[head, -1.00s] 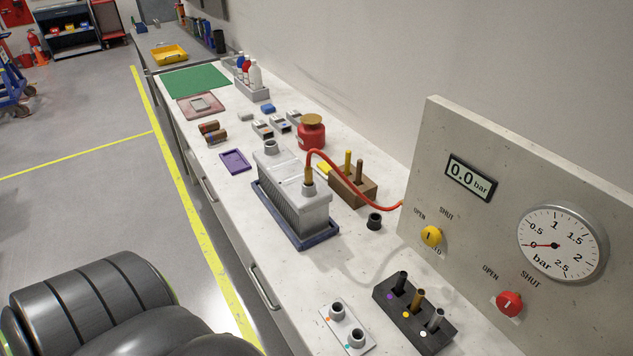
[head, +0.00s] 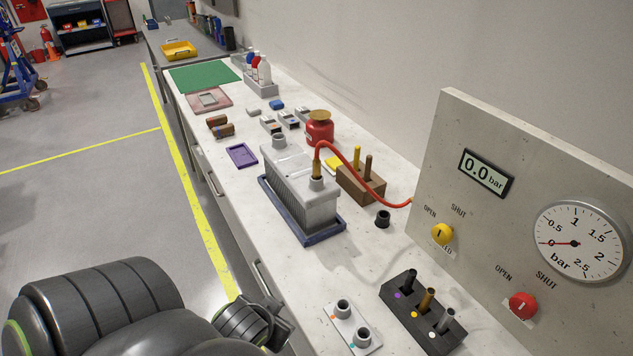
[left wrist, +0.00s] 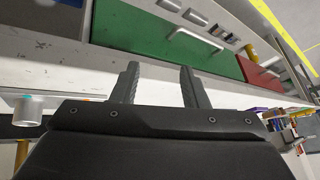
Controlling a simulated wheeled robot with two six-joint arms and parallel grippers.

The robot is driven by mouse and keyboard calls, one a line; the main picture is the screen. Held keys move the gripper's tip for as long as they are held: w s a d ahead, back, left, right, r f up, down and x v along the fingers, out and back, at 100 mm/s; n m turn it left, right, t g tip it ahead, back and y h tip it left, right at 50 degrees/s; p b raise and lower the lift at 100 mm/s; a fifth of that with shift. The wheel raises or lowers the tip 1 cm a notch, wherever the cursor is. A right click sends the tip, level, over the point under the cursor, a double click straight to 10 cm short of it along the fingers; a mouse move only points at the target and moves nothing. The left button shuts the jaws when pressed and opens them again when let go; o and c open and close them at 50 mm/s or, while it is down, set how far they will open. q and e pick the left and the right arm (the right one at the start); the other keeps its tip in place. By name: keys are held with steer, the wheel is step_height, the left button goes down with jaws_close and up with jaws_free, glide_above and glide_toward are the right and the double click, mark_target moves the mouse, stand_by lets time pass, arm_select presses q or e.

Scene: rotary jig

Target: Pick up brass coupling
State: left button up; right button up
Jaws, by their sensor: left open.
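The brass coupling (head: 427,300) stands upright in the middle slot of a black rack (head: 394,303) on the bench, between a black coupling (head: 409,279) and a silver one (head: 443,320). My left gripper (head: 283,312) is at the bench's front edge, low in the head view, well to the left of the rack and apart from it. In the left wrist view its two fingers (left wrist: 158,85) are spread, with nothing between them. My right gripper is not in view.
A white plate with two grey sockets (head: 352,325) lies between my left gripper and the rack. A grey finned tank (head: 300,190) in a blue tray has a red hose (head: 350,158) running to the gauge panel (head: 450,150). A small black ring (head: 383,218) stands behind the rack.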

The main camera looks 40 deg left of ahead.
arm_select(q)
steer(key=w+a+r+n+t+y, duration=0.3)
steer(key=w+a+r+t+y, duration=0.15)
steer(key=w+r, duration=0.35)
steer(key=t, duration=0.6)
glide_toward(316, 167)
steer(key=shift+n+y, duration=0.3)
steer(key=shift+y, duration=0.05)
steer(key=p+x, duration=0.3)
steer(key=x, duration=0.2)
steer(key=shift+w+a, duration=0.25)
steer(key=shift+w, duration=0.15)
steer(key=shift+w+a+p, duration=0.15)
steer(key=shift+w+p, duration=0.25)
steer(key=p+x, duration=0.1)
steer(key=x, duration=0.2)
steer(key=shift+w+f, duration=0.1)
steer(key=shift+w+a+f+p, duration=0.1)
steer(key=shift+w+a+p, duration=0.15)
steer(key=shift+w, duration=0.25)
steer(key=shift+d, duration=0.1)
